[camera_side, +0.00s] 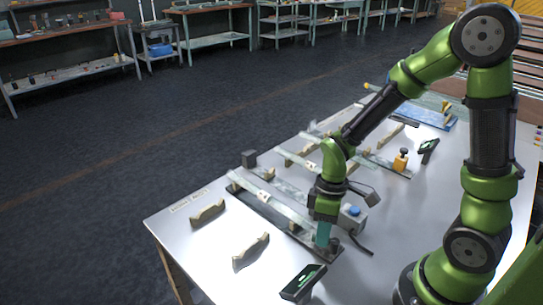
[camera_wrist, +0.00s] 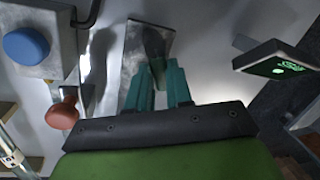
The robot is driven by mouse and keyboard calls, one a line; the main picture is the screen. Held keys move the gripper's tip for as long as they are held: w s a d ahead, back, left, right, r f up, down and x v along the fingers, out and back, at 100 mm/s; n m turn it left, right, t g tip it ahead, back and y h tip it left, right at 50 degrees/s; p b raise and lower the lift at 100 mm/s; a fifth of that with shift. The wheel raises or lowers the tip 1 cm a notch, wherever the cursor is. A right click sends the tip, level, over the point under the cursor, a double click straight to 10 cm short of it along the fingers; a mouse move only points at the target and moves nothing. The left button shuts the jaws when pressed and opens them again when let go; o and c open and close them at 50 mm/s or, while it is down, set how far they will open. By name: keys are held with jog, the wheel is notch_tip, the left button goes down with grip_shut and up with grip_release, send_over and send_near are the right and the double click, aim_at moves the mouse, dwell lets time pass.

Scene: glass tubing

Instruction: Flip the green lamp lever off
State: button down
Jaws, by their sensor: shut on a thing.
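My gripper (camera_side: 323,236) points down at the near end of a long metal base plate in the side view. In the wrist view its two teal fingers (camera_wrist: 160,88) are close together, shut on a dark green lever (camera_wrist: 154,44) that stands on a grey plate (camera_wrist: 133,50). The fingers hide part of the lever. A black box with a glowing green sign (camera_wrist: 277,62) is right of the fingers in the wrist view. What looks like the same box (camera_side: 303,283) lies near the table's front edge in the side view.
A grey box with a blue button (camera_wrist: 27,46) is beside the gripper, also in the side view (camera_side: 352,216). A red-brown knob (camera_wrist: 62,114) is left of the fingers. Glass tubing (camera_side: 275,205) runs along the plate. Wooden cradles (camera_side: 250,250) stand on the table (camera_side: 190,255).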

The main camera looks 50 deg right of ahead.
jog(key=m, duration=0.2)
jog(key=d+m+t, duration=0.1)
jog(key=m, duration=0.2)
jog(key=shift+d+r, duration=0.1)
jog(key=shift+d, duration=0.1)
jog(key=shift+m, duration=0.3)
jog(key=c, duration=1)
grip_release()
jog(key=shift+c, duration=0.2)
jog(key=d+r, duration=0.3)
jog(key=r, duration=1.3)
jog(key=shift+d+r, duration=0.2)
jog(key=shift+r, duration=0.05)
notch_tip(320, 180, up, 4)
jog(key=m+t, duration=0.4)
jog(key=t, duration=0.3)
send_over(335, 239)
jog(key=shift+r, duration=0.1)
